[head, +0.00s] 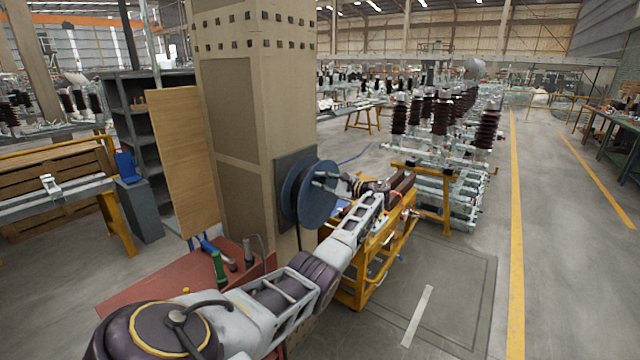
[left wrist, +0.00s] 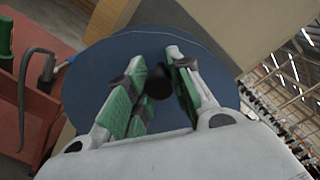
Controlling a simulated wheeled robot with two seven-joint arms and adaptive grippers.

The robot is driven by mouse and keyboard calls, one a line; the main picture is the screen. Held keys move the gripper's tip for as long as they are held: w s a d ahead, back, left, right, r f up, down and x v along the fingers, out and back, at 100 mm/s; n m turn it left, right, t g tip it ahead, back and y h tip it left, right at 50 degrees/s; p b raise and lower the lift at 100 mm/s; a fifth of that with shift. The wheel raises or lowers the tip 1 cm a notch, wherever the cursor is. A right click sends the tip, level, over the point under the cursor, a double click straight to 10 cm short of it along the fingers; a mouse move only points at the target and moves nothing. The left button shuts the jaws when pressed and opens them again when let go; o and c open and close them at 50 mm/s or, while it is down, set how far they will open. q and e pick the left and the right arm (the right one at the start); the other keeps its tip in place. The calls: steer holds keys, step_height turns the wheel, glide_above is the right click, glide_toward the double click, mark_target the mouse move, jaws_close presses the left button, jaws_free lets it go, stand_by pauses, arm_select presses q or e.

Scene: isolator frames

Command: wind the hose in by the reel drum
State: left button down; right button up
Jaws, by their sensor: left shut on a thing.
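The reel drum (head: 308,205) is a blue disc on a dark square plate fixed to the side of a tan column. It fills the middle of the left wrist view (left wrist: 82,85). My left gripper (head: 322,181) is at the drum's face, shut on a dark round crank knob (left wrist: 158,82). The knob sits between the green-padded fingers, which partly hide it. A thin dark hose (head: 299,238) appears to hang below the drum; its lower end is hidden behind my left arm. My right gripper is not in view.
A red bench (head: 140,290) with a green-handled tool (head: 218,268) stands left of the column (head: 285,100). A yellow-framed cart (head: 365,270) stands close beyond my left forearm. Brown insulators on racks stand behind. The floor at right is clear.

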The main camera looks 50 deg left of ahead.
arm_select(q)
steer(key=shift+w+a+r+m+b, duration=0.15)
steer(key=shift+w+m+b, duration=0.1)
steer(key=shift+w+m, duration=0.35)
steer(key=shift+w+a+r+m+b, duration=0.1)
steer(key=shift+w+r+m+b, duration=0.1)
steer(key=shift+w+m, duration=0.4)
steer(key=shift+w+a+r+m+b, duration=0.1)
steer(key=shift+w+m+b, duration=0.15)
steer(key=shift+w+m, duration=0.35)
steer(key=shift+s, duration=0.1)
steer(key=c, duration=1.2)
jaws_free()
steer(key=shift+r, duration=0.1)
steer(key=v, duration=1.2)
